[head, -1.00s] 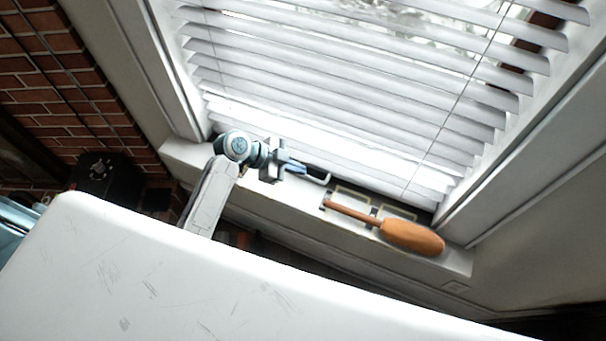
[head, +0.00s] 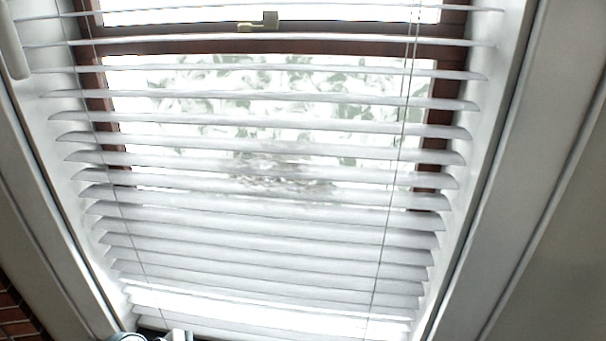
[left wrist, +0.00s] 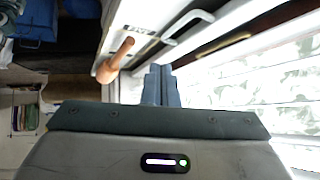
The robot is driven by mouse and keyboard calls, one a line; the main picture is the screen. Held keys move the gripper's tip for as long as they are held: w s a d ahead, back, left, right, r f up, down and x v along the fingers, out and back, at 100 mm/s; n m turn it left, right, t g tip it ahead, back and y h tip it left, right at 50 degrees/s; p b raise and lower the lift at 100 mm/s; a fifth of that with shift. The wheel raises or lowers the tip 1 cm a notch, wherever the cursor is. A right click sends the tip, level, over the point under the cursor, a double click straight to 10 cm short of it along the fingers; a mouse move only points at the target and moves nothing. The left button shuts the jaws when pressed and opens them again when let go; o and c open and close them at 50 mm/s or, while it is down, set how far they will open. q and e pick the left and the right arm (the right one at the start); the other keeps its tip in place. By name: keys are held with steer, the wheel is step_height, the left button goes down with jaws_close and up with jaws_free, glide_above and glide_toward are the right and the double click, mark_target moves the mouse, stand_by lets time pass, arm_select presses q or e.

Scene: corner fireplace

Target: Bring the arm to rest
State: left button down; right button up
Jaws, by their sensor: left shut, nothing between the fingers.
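My left gripper (left wrist: 161,86) shows in the left wrist view with its two blue-grey fingers together and nothing between them. In the head view only a small part of my left arm shows at the bottom edge, below the blinds. My right gripper is in no view.
White slatted blinds (head: 265,223) hang before a window with a brown frame (head: 435,120). A blue item (left wrist: 36,20) is at the upper left.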

arm_select(q)
steer(key=s+a+f+n+y, duration=0.1)
steer(key=s+a+n+y, duration=0.2)
steer(key=s+n+y, duration=0.5)
steer(key=s+a+n+y, duration=0.15)
steer(key=s+n, duration=0.35)
steer(key=s, duration=0.7)
steer(key=a+f+g, duration=0.1)
steer(key=a+f, duration=0.1)
steer(key=f, duration=1.4)
steer(key=a+f+g, duration=0.1)
steer(key=a+f, duration=0.1)
steer(key=f, duration=1.3)
steer(key=s+f+n+g, duration=0.1)
steer(key=s+f, duration=1.7)
steer(key=f, duration=0.1)
steer(key=shift+a, duration=0.45)
